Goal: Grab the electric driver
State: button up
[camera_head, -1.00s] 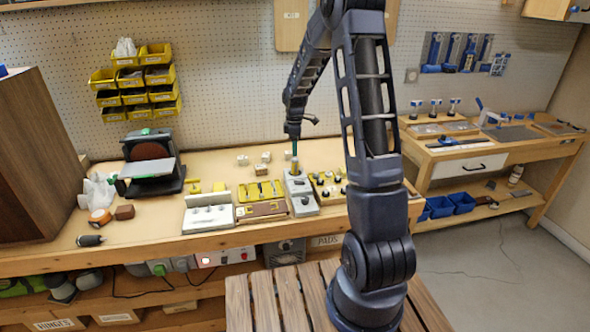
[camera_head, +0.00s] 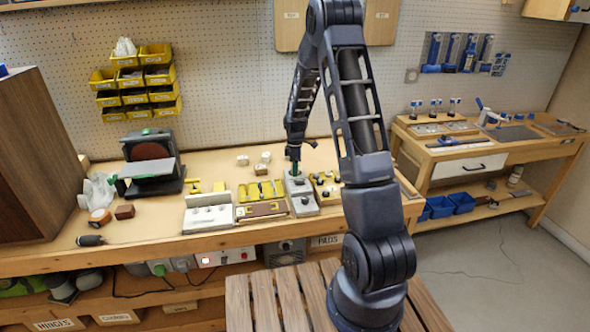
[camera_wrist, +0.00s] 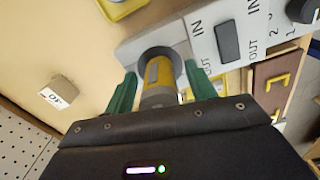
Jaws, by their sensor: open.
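The electric driver appears to be the upright yellow-and-grey cylinder (camera_wrist: 158,75) in the wrist view, its lower end in a dark round opening of a pale grey block (camera_wrist: 205,45) marked IN and OUT. My gripper (camera_wrist: 161,82) has its two green fingers on either side of this cylinder. The fingers are open; whether either one touches it I cannot tell. In the head view my gripper (camera_head: 295,166) points down over the grey block (camera_head: 301,197) on the bench. The cylinder is mostly hidden there by the gripper.
A white block (camera_head: 208,213) and yellow parts (camera_head: 262,190) stand left of the grey block, with dark-knobbed pieces (camera_head: 325,185) to its right. Small pale blocks (camera_head: 242,160) lie behind. A sander (camera_head: 150,165) stands further left.

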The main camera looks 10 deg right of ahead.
jog(key=shift+f, duration=0.15)
jog(key=shift+c, duration=0.5)
grip_shut()
